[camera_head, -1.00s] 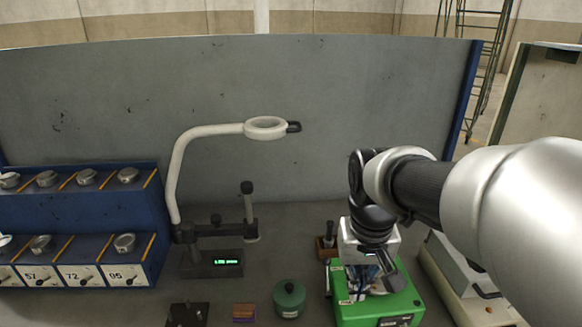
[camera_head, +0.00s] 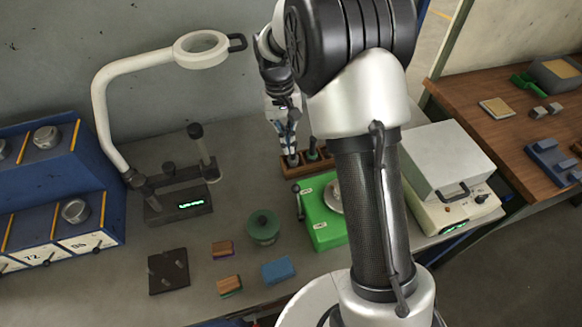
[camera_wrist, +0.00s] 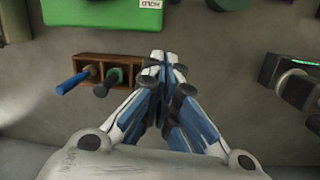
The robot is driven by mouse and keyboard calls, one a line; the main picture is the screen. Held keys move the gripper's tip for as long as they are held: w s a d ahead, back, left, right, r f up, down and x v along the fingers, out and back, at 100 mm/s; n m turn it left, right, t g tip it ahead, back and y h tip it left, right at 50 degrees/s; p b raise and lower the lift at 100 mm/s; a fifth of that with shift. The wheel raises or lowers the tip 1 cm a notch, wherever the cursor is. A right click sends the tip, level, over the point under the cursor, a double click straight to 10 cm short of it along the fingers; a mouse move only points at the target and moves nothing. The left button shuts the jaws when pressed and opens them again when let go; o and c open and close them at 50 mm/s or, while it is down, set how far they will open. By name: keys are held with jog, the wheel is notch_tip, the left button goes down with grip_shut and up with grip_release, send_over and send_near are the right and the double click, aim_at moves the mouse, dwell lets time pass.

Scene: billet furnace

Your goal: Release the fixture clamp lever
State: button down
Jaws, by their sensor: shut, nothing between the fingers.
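My gripper (camera_head: 288,153) is shut and empty, near the left end of a small wooden rack at the back of the bench. In the wrist view its fingertips (camera_wrist: 158,58) meet beside the rack. No part is clearly recognisable as the fixture clamp lever. A dark fixture (camera_head: 180,203) with a green display, an upright post and a black knob (camera_head: 195,131) stands left of the gripper, apart from it. It shows partly at the right edge of the wrist view (camera_wrist: 272,68). A thin dark-knobbed lever (camera_head: 298,203) stands at the green box's left side.
The wooden rack (camera_head: 324,165) holds handled tools. The green box (camera_head: 318,225) is partly hidden by my arm. A green round container (camera_head: 263,227), small blocks and a dark plate (camera_head: 168,272) lie in front. A white ring lamp (camera_head: 200,50) overhangs the fixture.

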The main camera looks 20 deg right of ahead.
jog(key=shift+f, duration=0.1)
jog(key=s+f+b, duration=0.3)
jog(key=s+f, duration=0.2)
jog(key=f, duration=0.2)
jog(key=shift+f, duration=0.4)
jog(key=shift+r+t, duration=0.1)
jog(key=shift+t, duration=0.2)
